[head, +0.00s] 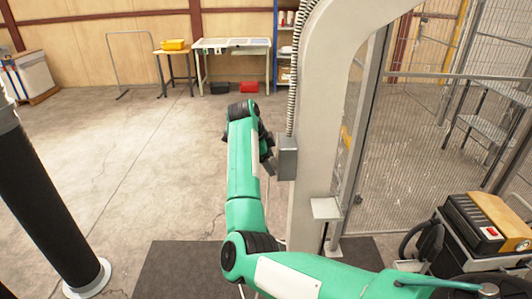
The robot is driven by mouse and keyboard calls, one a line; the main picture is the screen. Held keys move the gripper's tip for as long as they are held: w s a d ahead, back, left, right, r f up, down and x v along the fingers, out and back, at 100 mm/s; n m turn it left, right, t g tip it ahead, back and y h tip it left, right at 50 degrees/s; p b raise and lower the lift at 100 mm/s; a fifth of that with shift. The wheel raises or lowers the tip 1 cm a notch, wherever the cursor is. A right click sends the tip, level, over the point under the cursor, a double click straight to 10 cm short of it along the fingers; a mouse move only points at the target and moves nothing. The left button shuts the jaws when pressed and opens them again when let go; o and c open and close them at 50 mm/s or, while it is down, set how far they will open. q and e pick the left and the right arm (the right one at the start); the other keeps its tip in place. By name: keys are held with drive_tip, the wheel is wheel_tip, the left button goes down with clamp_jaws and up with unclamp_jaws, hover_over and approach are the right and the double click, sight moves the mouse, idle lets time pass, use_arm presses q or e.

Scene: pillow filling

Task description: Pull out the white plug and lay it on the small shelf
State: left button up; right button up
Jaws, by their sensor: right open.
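My right arm reaches up from the bottom right. Its right gripper (268,157) is at the left side of a grey box (287,158) on the pale machine column; it is open, and its fingers are partly hidden by my own forearm. I cannot make out the white plug; the part of the box facing the gripper is hidden. The small shelf (325,208) is a pale, flat plate on the front of the column, below and right of the box, and looks empty. My left gripper is not in view.
The pale column (312,100) with a ribbed hose (297,60) rises beside the gripper. A mesh fence (400,150) stands to the right. A black post (42,200) is at the left. A machine with an orange top (500,222) stands at the lower right.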

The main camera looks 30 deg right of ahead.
drive_tip(key=c, duration=1.1)
drive_tip(key=shift+w+a, duration=0.1)
drive_tip(key=shift+a, duration=0.1)
drive_tip(key=shift+w+a, duration=0.4)
drive_tip(key=shift+a, duration=0.25)
drive_tip(key=shift+w+a, duration=0.4)
drive_tip(key=shift+a, duration=0.3)
drive_tip(key=shift+w+a, duration=0.4)
drive_tip(key=shift+a, duration=0.25)
